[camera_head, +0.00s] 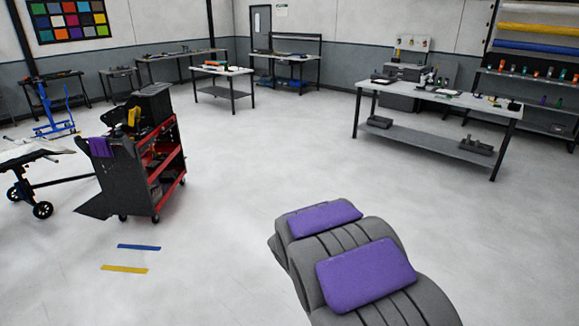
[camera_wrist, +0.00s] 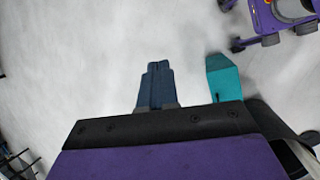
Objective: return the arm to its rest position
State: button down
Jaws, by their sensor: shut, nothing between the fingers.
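My gripper (camera_wrist: 155,72) shows in the wrist view as two dark blue fingers side by side, closed together in front of a black bar and purple panel. Nothing is between the fingers. Pale floor shows behind them. A teal flat piece (camera_wrist: 223,80) is to the right of the fingers, apart from them; I cannot tell whether it is fixed to the gripper. In the head view my gripper cannot be made out. A grey ribbed body with purple panels fills the lower middle there; I cannot tell whether it is part of me.
In the head view a black and red tool cart (camera_head: 160,168) stands at left, with blue (camera_head: 139,247) and yellow (camera_head: 124,269) floor strips in front. A workbench (camera_head: 440,97) stands at right. The central floor is clear. A purple wheeled frame (camera_wrist: 272,22) shows in the wrist view.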

jog(key=s+d+r+m+g+y, duration=0.1)
jog(key=s+d+r+m, duration=0.25)
jog(key=s, duration=0.35)
jog(key=s+d+r+m+g, duration=0.1)
jog(key=s+d+r+m, duration=0.1)
jog(key=s+r+m, duration=0.35)
jog(key=s+a+m+y, duration=0.1)
jog(key=s+m, duration=0.2)
jog(key=s, duration=0.6)
jog(key=s+a+r+m+g+y, duration=0.1)
jog(key=s+m+y, duration=0.1)
jog(key=s, duration=0.8)
jog(key=shift+s+a+r+m+g+b, duration=0.2)
jog(key=shift+m+g+b, duration=0.1)
jog(key=shift+m+b, duration=0.15)
jog(key=shift+w, duration=0.1)
